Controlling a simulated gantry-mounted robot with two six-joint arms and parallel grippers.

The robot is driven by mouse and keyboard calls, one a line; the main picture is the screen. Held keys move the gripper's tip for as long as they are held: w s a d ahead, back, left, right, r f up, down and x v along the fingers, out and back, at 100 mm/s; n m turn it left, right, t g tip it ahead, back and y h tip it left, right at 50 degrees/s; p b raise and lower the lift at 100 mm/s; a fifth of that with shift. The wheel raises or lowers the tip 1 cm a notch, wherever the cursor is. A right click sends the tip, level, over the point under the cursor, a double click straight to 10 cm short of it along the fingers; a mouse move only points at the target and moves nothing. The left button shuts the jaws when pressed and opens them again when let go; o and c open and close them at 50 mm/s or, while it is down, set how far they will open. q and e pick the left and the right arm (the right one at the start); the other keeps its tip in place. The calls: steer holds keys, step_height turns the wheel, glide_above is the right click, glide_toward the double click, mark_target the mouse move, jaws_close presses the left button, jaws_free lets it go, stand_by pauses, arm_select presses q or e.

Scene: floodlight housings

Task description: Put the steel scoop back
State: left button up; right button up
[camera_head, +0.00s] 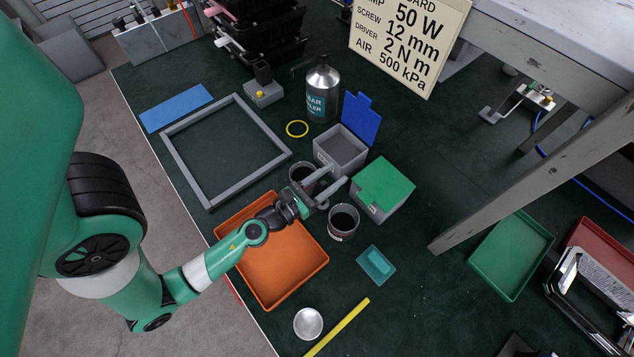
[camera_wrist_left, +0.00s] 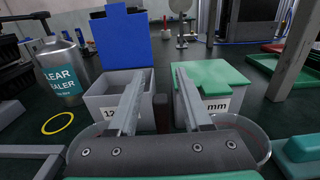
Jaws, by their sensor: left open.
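I cannot make out a steel scoop for certain. A round silver dish-like piece (camera_head: 308,323) lies near the front edge of the table.
An orange tray (camera_head: 283,268) lies under the left arm. A grey frame (camera_head: 188,186), a yellow ring (camera_head: 297,128) and a sealer bottle (camera_head: 322,90) are behind. A teal block (camera_head: 376,264) and yellow bar (camera_head: 338,326) lie in front. A grey post (camera_head: 530,180) stands at right.

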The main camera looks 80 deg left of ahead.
arm_select(q)
steer(key=b+v, duration=0.7)
steer(key=v, duration=0.4)
steer(key=shift+s+d, duration=0.2)
steer(key=shift+s, duration=0.15)
